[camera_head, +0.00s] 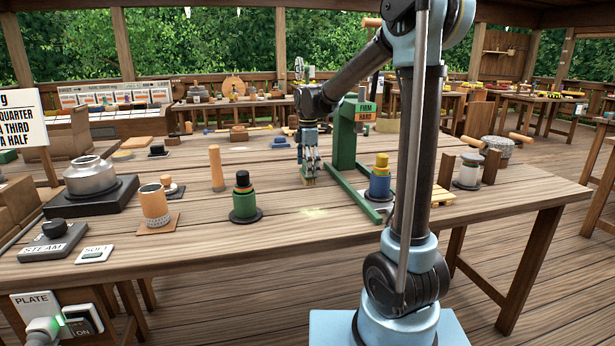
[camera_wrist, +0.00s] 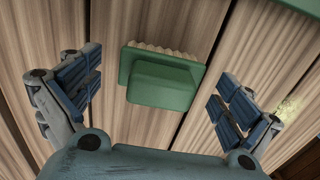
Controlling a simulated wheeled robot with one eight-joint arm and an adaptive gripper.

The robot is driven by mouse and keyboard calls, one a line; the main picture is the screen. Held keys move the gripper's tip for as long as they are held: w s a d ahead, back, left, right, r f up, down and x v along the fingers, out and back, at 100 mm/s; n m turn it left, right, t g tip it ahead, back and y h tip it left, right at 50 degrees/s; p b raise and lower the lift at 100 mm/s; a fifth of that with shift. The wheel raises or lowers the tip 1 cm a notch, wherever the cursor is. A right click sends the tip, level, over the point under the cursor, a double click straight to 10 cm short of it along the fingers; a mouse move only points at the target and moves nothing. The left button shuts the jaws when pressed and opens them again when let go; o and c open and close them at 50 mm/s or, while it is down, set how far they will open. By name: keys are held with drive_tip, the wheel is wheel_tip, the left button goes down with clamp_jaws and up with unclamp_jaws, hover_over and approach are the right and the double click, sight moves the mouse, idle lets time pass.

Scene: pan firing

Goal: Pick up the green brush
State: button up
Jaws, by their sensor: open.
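The green brush (camera_wrist: 162,82) lies on the wooden table in the wrist view. It has a raised green block on its back and pale bristles along its far edge. My gripper (camera_wrist: 160,98) is open, with one blue finger left of the brush and one right of it. Both fingers are apart from the brush, with a gap on each side. In the head view my gripper (camera_head: 309,166) points down just above the table, beside the green stand. The brush is mostly hidden by my gripper there.
The green stand (camera_head: 344,135) with a "FIRM HARD" sign is close right of my gripper. A blue spool-like piece (camera_head: 380,183), a green one (camera_head: 243,200) and a wooden cylinder (camera_head: 216,168) stand nearby. A metal pot (camera_head: 90,177) sits at the left. The table before my gripper is clear.

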drive_tip(key=c, duration=1.2)
drive_tip(key=shift+r, duration=0.15)
wheel_tip(320, 180, up, 10)
drive_tip(key=shift+f, duration=0.1)
drive_tip(key=o, duration=0.5)
drive_tip(key=c, duration=0.6)
